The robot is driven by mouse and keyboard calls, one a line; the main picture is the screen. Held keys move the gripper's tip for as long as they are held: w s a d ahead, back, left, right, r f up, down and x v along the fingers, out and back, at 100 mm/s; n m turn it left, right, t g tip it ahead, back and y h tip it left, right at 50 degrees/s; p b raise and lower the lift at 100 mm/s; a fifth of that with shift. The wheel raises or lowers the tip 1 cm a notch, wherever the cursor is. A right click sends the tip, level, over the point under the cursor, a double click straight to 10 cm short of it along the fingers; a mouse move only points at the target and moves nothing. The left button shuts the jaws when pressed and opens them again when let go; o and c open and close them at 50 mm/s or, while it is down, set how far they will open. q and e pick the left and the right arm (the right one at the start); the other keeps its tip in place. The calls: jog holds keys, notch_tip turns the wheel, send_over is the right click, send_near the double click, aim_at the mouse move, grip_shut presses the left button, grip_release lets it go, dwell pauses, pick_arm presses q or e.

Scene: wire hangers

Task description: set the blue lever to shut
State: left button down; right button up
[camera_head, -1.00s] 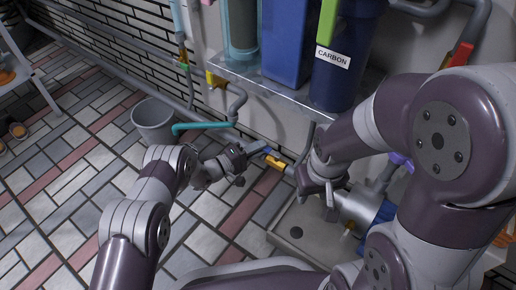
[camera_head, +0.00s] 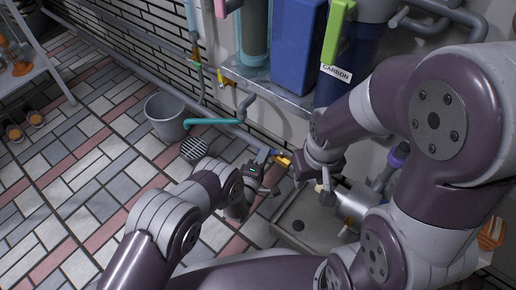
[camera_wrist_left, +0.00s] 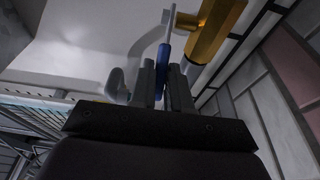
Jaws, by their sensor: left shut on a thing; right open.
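The blue lever (camera_wrist_left: 163,52) stands between the fingers of my left gripper (camera_wrist_left: 166,82) in the left wrist view. It is beside a yellow valve body (camera_wrist_left: 214,32). In the head view the yellow valve (camera_head: 283,160) sits on a grey pipe along the wall, and my left gripper (camera_head: 262,170) is just below and left of it, shut on the lever. Most of the lever is hidden there by the gripper. My right gripper (camera_head: 322,182) is open, to the right of the valve near a grey cylinder.
A round floor drain (camera_head: 194,149) lies left of my left gripper. A grey tray (camera_head: 290,238) is below the valve. A shelf with filter housings (camera_head: 298,50) hangs above.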

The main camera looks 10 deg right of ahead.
pick_arm(q)
jog(key=s+d+n+y+b, duration=0.1)
jog(key=n+y+b, duration=0.2)
jog(key=y, duration=0.2)
jog(key=s+d+n+t+y+b, duration=0.1)
jog(key=s+n+y+b, duration=0.1)
jog(key=n+y, duration=0.2)
jog(key=s+n+t+y+b, duration=0.1)
jog(key=s+n+y+b, duration=0.1)
jog(key=y, duration=0.4)
jog(key=shift+d+f+n+y+b, duration=0.1)
jog(key=shift+d+n+y+b, duration=0.25)
jog(key=shift+n+b, duration=0.4)
jog(key=c, duration=1.4)
grip_release()
jog(key=shift+c, duration=0.2)
